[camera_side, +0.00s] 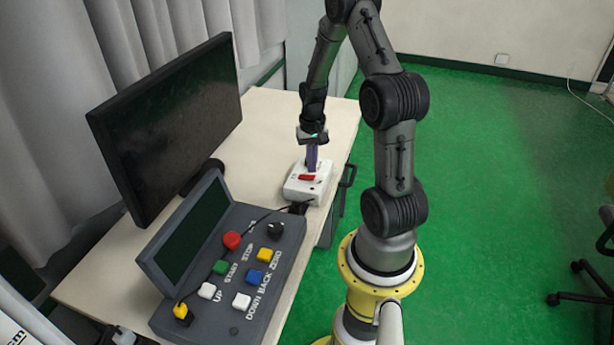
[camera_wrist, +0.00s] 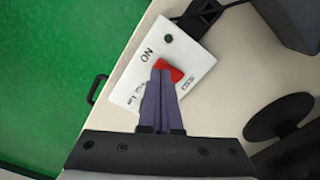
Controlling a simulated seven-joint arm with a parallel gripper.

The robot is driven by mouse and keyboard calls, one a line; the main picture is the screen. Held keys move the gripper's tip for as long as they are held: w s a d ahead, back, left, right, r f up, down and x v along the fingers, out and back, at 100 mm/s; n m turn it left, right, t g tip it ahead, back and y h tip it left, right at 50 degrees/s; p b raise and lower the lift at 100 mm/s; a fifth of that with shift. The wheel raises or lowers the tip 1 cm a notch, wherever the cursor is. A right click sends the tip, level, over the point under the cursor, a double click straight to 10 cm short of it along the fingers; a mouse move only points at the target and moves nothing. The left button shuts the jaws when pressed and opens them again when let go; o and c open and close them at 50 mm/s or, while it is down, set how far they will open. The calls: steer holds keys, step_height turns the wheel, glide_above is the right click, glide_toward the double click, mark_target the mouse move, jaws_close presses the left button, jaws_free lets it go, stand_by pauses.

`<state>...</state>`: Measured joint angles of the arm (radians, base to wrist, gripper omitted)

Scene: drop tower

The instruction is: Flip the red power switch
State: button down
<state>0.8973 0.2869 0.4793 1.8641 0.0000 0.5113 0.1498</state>
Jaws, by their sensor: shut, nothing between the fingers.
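The red power switch (camera_side: 307,177) is a small red rocker on top of a white box (camera_side: 296,190) on the table. In the wrist view the red switch (camera_wrist: 169,71) shows at the fingertips, partly covered by them, and the white box (camera_wrist: 190,50) carries the letters "ON". My gripper (camera_side: 311,168) points down over the box, its purple fingers together and empty. In the wrist view the fingertips (camera_wrist: 161,72) overlap the switch's left part. I cannot tell whether they touch it.
A dark control panel (camera_side: 290,240) with coloured buttons stands in front of the box. A black monitor (camera_side: 170,125) stands to the left. A black plug and cable (camera_side: 298,208) lie by the box. The table (camera_side: 260,120) is clear behind it.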

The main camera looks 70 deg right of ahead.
mark_target(312, 177)
steer(key=shift+f, duration=1.05)
stand_by(0.8)
steer(key=shift+r, duration=3.55)
